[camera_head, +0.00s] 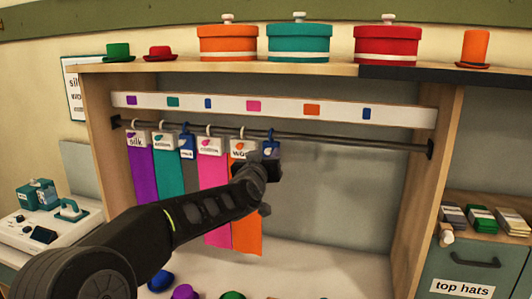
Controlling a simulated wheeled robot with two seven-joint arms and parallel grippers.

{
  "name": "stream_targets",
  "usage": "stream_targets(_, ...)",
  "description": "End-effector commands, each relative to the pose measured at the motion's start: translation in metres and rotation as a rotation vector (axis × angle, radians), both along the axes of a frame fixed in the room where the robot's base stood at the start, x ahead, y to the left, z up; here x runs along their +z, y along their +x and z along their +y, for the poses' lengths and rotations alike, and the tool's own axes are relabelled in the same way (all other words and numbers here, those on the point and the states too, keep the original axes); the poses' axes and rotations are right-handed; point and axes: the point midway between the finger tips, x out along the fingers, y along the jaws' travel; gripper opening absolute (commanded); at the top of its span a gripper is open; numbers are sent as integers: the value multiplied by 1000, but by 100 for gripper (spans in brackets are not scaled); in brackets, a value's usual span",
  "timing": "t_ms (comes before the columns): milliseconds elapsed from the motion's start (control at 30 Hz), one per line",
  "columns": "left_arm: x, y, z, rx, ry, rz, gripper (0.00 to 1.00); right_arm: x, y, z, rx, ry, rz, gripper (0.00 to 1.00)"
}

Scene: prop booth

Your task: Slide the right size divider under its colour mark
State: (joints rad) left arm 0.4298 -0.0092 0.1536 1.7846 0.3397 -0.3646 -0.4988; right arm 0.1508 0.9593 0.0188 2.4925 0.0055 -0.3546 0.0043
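A dark rail (330,141) runs under a white strip (340,111) with purple (132,100), teal (173,102), blue (208,103), pink (253,106), orange (312,109) and second blue (367,113) marks. A blue-hooked divider (187,146) hangs between the teal and pink cloths. Another blue-hooked divider (270,147) hangs just right of the orange cloth, left of the orange mark. My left gripper (266,167) is at this divider's lower part and covers some of it. Its fingers are too dark to tell whether they hold it. My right gripper is not in view.
Purple (145,178), teal (169,178), pink (214,185) and orange (246,232) cloths hang closely together. The rail right of the second blue-hooked divider is bare up to the wooden side panel (425,170). Small hats (184,292) lie below.

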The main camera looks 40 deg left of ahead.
Motion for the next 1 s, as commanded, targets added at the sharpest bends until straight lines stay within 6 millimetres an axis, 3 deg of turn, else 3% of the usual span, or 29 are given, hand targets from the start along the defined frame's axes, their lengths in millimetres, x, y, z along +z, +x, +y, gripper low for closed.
stream_targets(300, 0, 3, 2, 0, 0, 0, 38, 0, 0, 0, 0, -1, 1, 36)
stream_targets(767, 0, 3, 2, 0, 0, 0, 1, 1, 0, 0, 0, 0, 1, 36)
stream_targets(1000, 0, 3, 2, 0, 0, 0, 0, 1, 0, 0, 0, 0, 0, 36)
